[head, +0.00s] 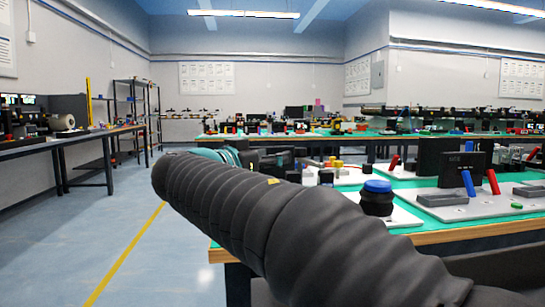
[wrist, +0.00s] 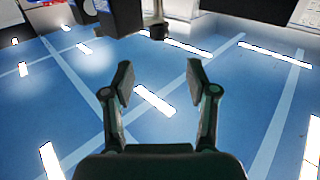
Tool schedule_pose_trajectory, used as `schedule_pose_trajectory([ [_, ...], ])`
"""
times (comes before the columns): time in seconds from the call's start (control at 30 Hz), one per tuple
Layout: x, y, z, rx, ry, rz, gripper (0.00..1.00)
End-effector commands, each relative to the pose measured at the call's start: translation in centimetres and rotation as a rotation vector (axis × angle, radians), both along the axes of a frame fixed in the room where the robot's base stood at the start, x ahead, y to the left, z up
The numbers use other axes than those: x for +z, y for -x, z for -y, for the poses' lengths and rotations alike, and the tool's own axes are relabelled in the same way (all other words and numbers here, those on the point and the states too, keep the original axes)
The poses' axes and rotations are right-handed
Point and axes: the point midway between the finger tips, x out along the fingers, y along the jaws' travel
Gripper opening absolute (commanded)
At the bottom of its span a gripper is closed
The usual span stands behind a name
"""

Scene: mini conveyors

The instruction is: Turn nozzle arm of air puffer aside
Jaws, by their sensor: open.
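My gripper (wrist: 160,80) is open and empty in the wrist view, its two dark fingers spread over blue floor with bright light reflections. In the head view my dark ribbed arm crosses the foreground and hides part of the near bench. I cannot pick out the air puffer or its nozzle arm with certainty in either view. At the top of the wrist view a dark block (wrist: 118,15) hangs in from above, beyond the fingertips and apart from them.
The green-topped bench (head: 405,216) at right carries a blue-capped black knob (head: 377,196), a black upright box (head: 437,158), a blue lever (head: 468,183) and a red lever (head: 493,182). A dark bench (head: 75,139) stands at left. The floor (head: 150,250) between is clear.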

Motion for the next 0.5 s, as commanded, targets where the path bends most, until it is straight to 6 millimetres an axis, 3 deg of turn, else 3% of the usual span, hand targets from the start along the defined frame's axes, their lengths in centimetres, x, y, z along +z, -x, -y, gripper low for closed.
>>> schedule_pose_trajectory([
  [0.07,0.0,0.0,0.0,0.0,0.0,0.0,0.58],
  [0.17,0.2,0.0,-0.4,0.005,0.003,-0.003,0.33],
  [0.3,-0.9,-1.4,-3.5,0.031,0.033,-0.038,0.0],
  [0.5,-2.3,-2.4,-8.2,-0.078,0.057,-0.063,0.0],
])
